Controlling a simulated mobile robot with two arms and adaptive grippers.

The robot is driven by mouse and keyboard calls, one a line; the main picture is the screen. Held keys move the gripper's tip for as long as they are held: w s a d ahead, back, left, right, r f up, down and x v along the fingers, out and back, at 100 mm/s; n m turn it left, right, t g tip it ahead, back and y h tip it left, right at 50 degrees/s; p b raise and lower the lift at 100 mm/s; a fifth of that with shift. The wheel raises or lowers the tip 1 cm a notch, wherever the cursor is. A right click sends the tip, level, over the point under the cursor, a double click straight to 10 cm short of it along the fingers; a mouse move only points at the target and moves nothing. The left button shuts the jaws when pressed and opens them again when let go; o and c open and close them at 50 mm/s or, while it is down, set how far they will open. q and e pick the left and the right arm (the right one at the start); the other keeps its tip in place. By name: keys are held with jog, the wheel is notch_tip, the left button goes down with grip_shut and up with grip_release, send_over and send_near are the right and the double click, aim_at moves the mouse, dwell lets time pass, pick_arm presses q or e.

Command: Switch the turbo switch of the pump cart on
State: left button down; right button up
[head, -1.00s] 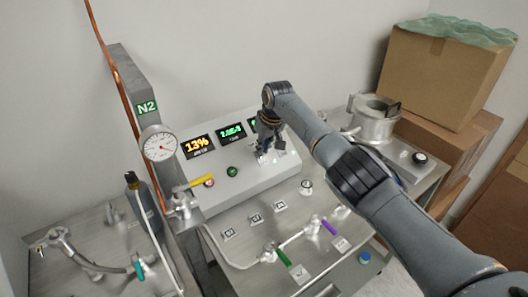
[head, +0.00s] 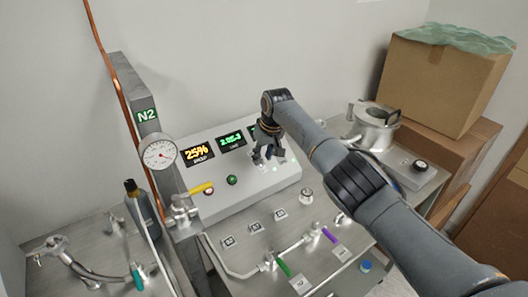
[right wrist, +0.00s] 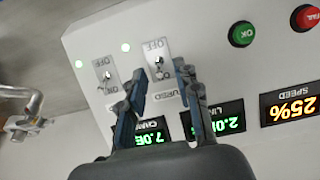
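The pump cart (head: 240,199) has a sloped grey panel with displays. In the right wrist view the panel is upside down and shows two small toggle switches with OFF and ON labels, one switch (right wrist: 159,67) nearer the displays and one (right wrist: 106,76) farther left. I cannot read which is the turbo switch. A pale green lamp glows beside each. My right gripper (head: 267,159) is at the panel below the third display; its fingers (right wrist: 160,84) are apart, with the nearer switch between or just beyond their tips. Contact and lever positions are unclear. My left gripper is out of view.
A green button (head: 232,180) and a red button (head: 209,191) sit on the panel. The speed display (head: 198,153) reads 25%. A gauge (head: 160,154) and the N2 post stand left. Valves with green (head: 284,268) and purple (head: 329,235) handles lie in front. Boxes stand right.

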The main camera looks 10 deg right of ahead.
jog(key=v, duration=1.2)
jog(key=shift+f, duration=0.15)
